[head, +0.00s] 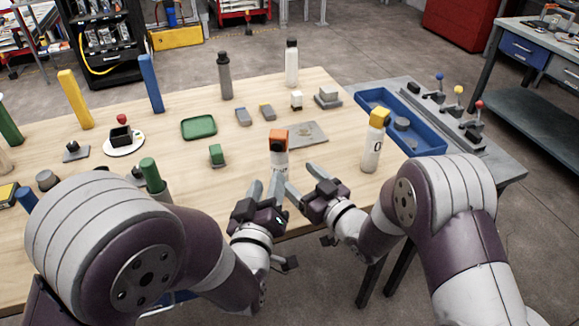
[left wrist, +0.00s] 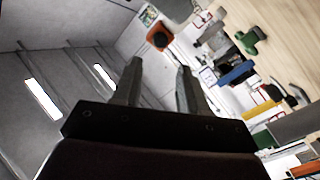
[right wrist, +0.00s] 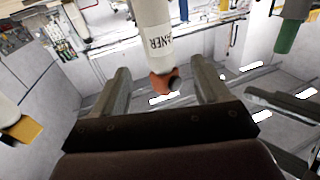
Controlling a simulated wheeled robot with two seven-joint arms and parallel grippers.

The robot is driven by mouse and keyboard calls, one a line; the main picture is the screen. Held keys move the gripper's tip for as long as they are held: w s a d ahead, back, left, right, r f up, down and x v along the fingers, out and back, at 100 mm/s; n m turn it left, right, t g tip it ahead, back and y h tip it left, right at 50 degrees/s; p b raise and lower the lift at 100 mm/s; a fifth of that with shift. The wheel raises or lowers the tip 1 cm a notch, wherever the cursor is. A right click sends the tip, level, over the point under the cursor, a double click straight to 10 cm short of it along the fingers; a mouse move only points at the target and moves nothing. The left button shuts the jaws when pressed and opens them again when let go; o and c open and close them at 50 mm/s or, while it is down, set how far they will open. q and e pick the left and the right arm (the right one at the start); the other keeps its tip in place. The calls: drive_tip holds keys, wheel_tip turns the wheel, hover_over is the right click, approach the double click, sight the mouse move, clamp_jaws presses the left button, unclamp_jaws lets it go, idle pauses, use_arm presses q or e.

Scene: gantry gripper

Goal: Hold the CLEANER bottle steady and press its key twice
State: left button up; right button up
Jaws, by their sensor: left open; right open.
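The CLEANER bottle (head: 279,158) is white with an orange top and stands upright near the table's front edge. In the right wrist view the bottle (right wrist: 152,30) shows part of its label and lies between the finger lines. My right gripper (head: 303,178) is open just in front of the bottle, to its right. My left gripper (head: 272,186) is open just in front of it, overlapping its lower part in the head view. In the left wrist view the orange top (left wrist: 160,38) appears beyond and between the open fingers. Neither gripper clearly touches the bottle.
A white bottle with a yellow top (head: 373,142) stands to the right. A grey plate (head: 308,132) lies behind the CLEANER bottle, a green block (head: 216,155) to its left. A blue tray (head: 425,140) and levers (head: 472,125) are at the right. A green cylinder (head: 152,176) stands near my left arm.

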sight(285, 164)
drive_tip(key=x, duration=0.8)
drive_tip(key=shift+w+a+f, duration=0.1)
drive_tip(key=shift+w, duration=0.1)
drive_tip(key=c, duration=1.2)
use_arm(q)
clamp_jaws()
use_arm(e)
drive_tip(key=shift+c, duration=0.2)
use_arm(q)
drive_tip(key=shift+w, duration=0.1)
